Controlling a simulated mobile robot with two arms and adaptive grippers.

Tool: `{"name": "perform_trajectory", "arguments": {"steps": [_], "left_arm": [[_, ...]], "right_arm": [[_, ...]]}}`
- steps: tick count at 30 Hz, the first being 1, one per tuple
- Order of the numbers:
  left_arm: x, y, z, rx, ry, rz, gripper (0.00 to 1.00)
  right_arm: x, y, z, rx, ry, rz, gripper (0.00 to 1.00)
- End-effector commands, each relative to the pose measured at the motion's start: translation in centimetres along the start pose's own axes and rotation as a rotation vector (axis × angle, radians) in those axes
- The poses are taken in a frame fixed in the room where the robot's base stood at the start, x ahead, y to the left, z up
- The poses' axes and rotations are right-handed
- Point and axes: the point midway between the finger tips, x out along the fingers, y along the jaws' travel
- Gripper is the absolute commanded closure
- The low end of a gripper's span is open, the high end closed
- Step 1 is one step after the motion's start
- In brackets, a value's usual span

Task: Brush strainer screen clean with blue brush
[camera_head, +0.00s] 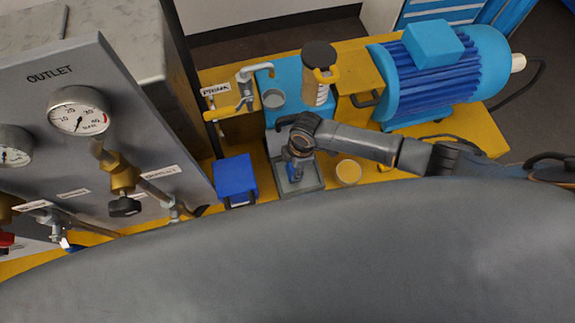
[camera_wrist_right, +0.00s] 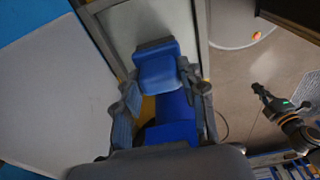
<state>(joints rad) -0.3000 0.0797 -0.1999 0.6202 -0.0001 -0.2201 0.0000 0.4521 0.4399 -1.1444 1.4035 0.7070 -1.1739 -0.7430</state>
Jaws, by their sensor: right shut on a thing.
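My right gripper (camera_head: 297,158) reaches in from the right in the head view and points down over a grey tray (camera_head: 313,183). It is shut on the blue brush (camera_wrist_right: 158,70), whose blue block shows between the fingers in the right wrist view. A bit of blue shows below the fingers in the head view. A pale cylinder with a dark round top (camera_head: 318,92), perhaps the strainer screen, stands behind the gripper, apart from it. A dark gripper (camera_wrist_right: 264,93), apparently my left, shows at the right of the wrist view; its jaws are too small to judge.
A blue box (camera_head: 236,178) stands left of the tray, and a yellow round piece (camera_head: 348,172) lies right of it. The blue motor (camera_head: 440,65) stands at the back right. The gauge panel (camera_head: 90,130) fills the left. A yellow bench (camera_head: 345,50) carries these parts.

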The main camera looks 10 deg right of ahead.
Motion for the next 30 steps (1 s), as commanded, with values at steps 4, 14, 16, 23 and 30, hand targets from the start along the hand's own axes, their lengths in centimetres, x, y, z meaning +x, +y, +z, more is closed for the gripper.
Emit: {"name": "perform_trajectory", "arguments": {"steps": [4, 14, 16, 23, 30], "left_arm": [[-0.5, 0.0, 0.0, 0.000, 0.000, 0.000, 1.00], [-0.4, 0.0, 0.0, 0.000, 0.000, 0.000, 1.00], [-0.5, 0.0, -0.1, 0.000, 0.000, 0.000, 1.00], [-0.7, 0.0, -0.1, 0.000, 0.000, 0.000, 1.00], [-0.8, 0.0, -0.1, 0.000, 0.000, 0.000, 1.00]], "right_arm": [[-0.3, 0.0, 1.3, 0.001, -0.001, 0.001, 0.84], [-0.3, 0.0, 1.4, -0.001, 0.001, 0.002, 0.84], [-0.3, 0.0, 1.7, 0.000, 0.000, 0.002, 0.84], [-0.4, 0.0, 3.7, 0.002, -0.002, 0.000, 0.84], [-0.3, 0.0, 5.0, 0.000, -0.001, 0.000, 0.84]]}}
